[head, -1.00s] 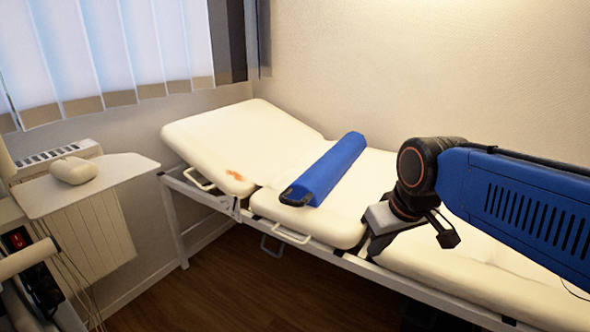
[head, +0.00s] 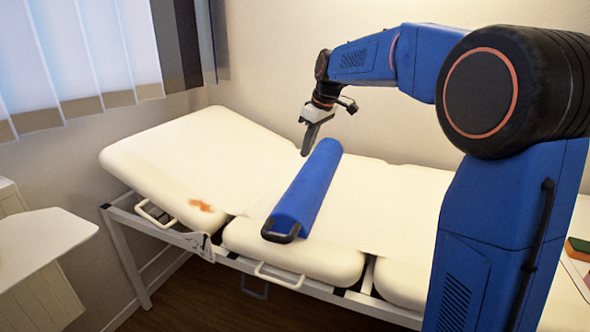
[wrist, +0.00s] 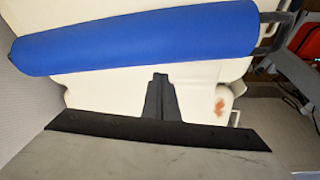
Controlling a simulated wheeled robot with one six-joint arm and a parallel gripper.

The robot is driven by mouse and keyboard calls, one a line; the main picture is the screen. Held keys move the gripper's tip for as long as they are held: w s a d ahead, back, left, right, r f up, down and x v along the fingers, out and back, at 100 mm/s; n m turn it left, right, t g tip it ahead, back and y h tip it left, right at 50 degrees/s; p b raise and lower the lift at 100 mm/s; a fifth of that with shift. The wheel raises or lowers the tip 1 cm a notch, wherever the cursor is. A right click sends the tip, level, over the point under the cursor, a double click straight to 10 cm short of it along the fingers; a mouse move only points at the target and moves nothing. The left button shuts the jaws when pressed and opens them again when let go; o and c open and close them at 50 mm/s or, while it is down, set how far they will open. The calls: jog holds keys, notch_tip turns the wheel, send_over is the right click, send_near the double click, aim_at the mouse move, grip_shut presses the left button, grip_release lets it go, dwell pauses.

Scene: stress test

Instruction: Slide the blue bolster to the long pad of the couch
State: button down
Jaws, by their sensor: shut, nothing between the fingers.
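The blue bolster (head: 305,190) lies across the short middle pad (head: 290,257) of the cream couch, its black handle at the near end. It also spans the top of the wrist view (wrist: 140,42). The long pad (head: 402,282) is to its right, past a gap and partly hidden by my arm. My gripper (head: 305,154) points down near the bolster's far end, on the raised-backrest side. In the wrist view my gripper (wrist: 160,78) is shut and empty, its tip just short of the bolster in the picture; I cannot tell whether they touch.
The raised backrest (head: 185,165) with an orange-brown stain (head: 201,206) is left of the bolster. The wall (head: 300,60) is close behind the couch. A white side tray (head: 40,240) stands at the left. Small coloured items (head: 578,248) show at the right edge.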

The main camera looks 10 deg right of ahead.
jog(key=w+a+f+n, duration=0.2)
jog(key=w+f, duration=0.1)
jog(key=w, duration=0.8)
jog(key=shift+y, duration=0.4)
jog(key=x, duration=0.9)
jog(key=shift+f, duration=0.4)
jog(key=shift+s+d+f, duration=0.15)
jog(key=shift+s+d, duration=0.35)
jog(key=shift+d, duration=0.35)
jog(key=shift+s+d, duration=0.55)
jog(key=shift+d, duration=0.15)
jog(key=shift+d, duration=0.1)
jog(key=s+d, duration=0.8)
jog(key=d, duration=0.3)
jog(key=s+d, duration=0.7)
jog(key=d, duration=0.4)
jog(key=s+d, duration=0.8)
jog(key=d, duration=0.3)
jog(key=shift+s, duration=0.3)
